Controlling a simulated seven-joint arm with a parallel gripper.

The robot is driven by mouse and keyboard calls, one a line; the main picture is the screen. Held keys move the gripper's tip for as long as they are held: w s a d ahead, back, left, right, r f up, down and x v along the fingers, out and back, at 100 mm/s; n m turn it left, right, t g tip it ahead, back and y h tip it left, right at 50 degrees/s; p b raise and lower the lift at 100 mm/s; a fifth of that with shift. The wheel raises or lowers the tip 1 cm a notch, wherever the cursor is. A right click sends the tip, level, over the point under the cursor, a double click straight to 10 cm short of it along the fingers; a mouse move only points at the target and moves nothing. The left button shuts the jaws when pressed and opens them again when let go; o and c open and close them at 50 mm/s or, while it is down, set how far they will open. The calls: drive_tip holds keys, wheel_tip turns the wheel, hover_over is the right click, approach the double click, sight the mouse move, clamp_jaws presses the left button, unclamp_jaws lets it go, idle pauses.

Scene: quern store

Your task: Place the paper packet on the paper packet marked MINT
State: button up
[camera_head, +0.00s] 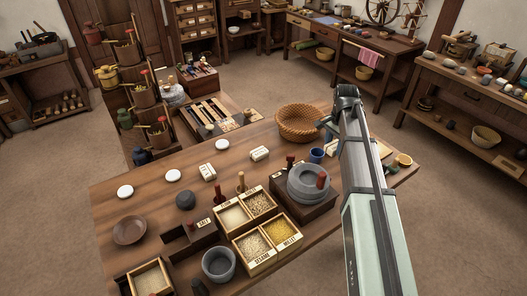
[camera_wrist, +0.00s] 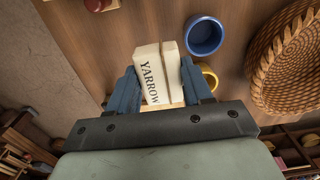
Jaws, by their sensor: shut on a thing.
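A cream paper packet lettered YARROW (camera_wrist: 152,72) is between the two blue fingers of my gripper (camera_wrist: 158,82), which is shut on it. In the head view my gripper (camera_head: 329,134) is at the table's far right side, between the basket and the blue cup, partly hidden by my arm. Two pale paper packets lie on the table to its left: one packet (camera_head: 260,153) nearer, another packet (camera_head: 207,171) farther left. Their lettering is too small to read, so I cannot tell which is marked MINT.
A woven basket (camera_head: 298,124) and a blue cup (camera_head: 316,156) stand close to my gripper; a yellow cup (camera_head: 403,160) is to the right. A stone quern (camera_head: 308,186) and grain boxes (camera_head: 254,244) fill the front. White discs (camera_head: 173,175) lie at left, with bare wood between.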

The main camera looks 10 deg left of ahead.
sight(258, 152)
drive_tip(key=w+a+r+n, duration=0.1)
drive_tip(key=a+r, duration=0.1)
drive_tip(key=a, duration=1.2)
drive_tip(key=w+a+r+n, duration=0.1)
drive_tip(key=a, duration=1.4)
drive_tip(key=shift+s+d+f+m, duration=0.15)
drive_tip(key=shift+f+m, duration=0.4)
drive_tip(key=shift+f, duration=1.95)
drive_tip(key=shift+w+d+f+m, duration=0.15)
drive_tip(key=shift+f+m, duration=0.4)
drive_tip(key=shift+f, duration=1.9)
drive_tip(key=shift+s+f, duration=0.1)
drive_tip(key=shift+f, duration=0.05)
drive_tip(key=o, duration=1)
wheel_tip(258, 152, up, 12)
drive_tip(key=shift+r, duration=0.2)
